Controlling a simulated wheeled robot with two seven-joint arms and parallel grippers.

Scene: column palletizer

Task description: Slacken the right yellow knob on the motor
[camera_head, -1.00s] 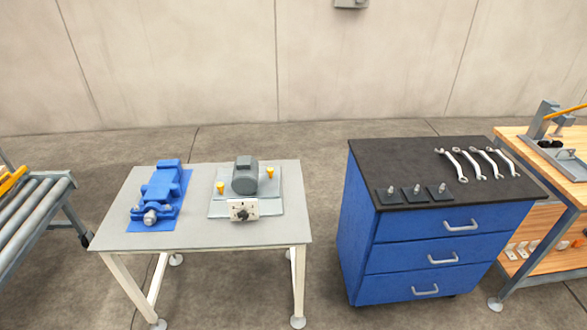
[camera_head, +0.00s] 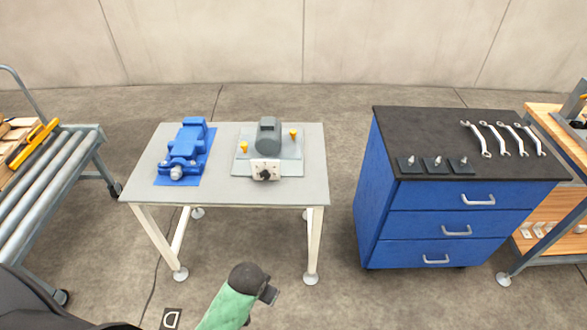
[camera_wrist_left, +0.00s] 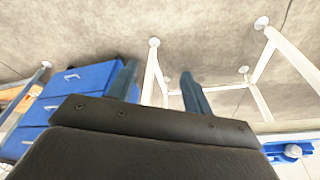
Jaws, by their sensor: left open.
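The grey motor (camera_head: 268,138) sits on a light plate (camera_head: 288,168) on the table. The right yellow knob (camera_head: 293,133) stands at the plate's back right, beside the motor. A second yellow knob (camera_head: 244,148) stands to the motor's left. My left gripper (camera_head: 268,294) is low in front of the table, well apart from the motor and knobs; its fingers are small and unclear there. In the left wrist view my left gripper (camera_wrist_left: 158,80) is open with nothing between its two fingers. My right gripper is not in view.
The table (camera_head: 225,192) also bears a blue vise (camera_head: 188,147) and a white box with a dark knob (camera_head: 265,170). A blue drawer cabinet (camera_head: 455,222) with several wrenches stands right. A roller conveyor (camera_head: 50,185) stands left. Floor is free between table and cabinet.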

